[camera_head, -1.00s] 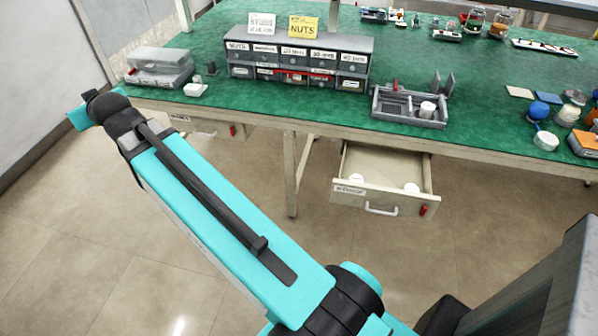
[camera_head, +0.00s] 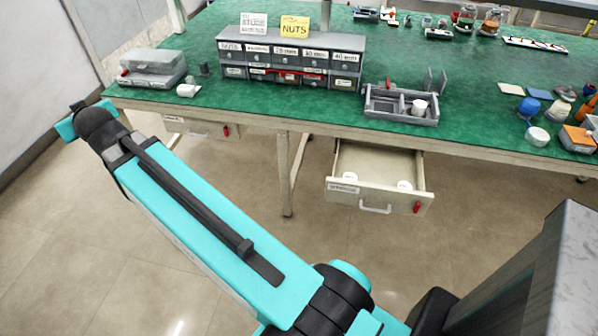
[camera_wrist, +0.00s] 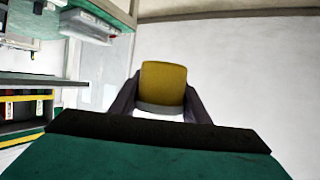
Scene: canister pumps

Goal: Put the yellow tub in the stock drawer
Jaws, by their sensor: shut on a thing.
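The yellow tub (camera_wrist: 163,83) is between the two dark fingers of my gripper (camera_wrist: 160,100) in the wrist view. My gripper is shut on it, and a pale grey rim shows at its lower side. In the head view my gripper and the tub are hidden behind my teal arm, which reaches to the upper left. The stock drawer (camera_head: 376,193) is pulled open below the bench's front edge, right of centre. It holds two white round things (camera_head: 404,185), one at the left and one at the right. Its small label is hard to read.
The green bench top (camera_head: 300,112) carries a grey parts cabinet (camera_head: 290,62), a divided grey tray (camera_head: 400,105), a clear-lidded box (camera_head: 152,68) and several jars. A bench leg (camera_head: 291,175) stands left of the open drawer. Another drawer (camera_head: 200,127) at the left is shut.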

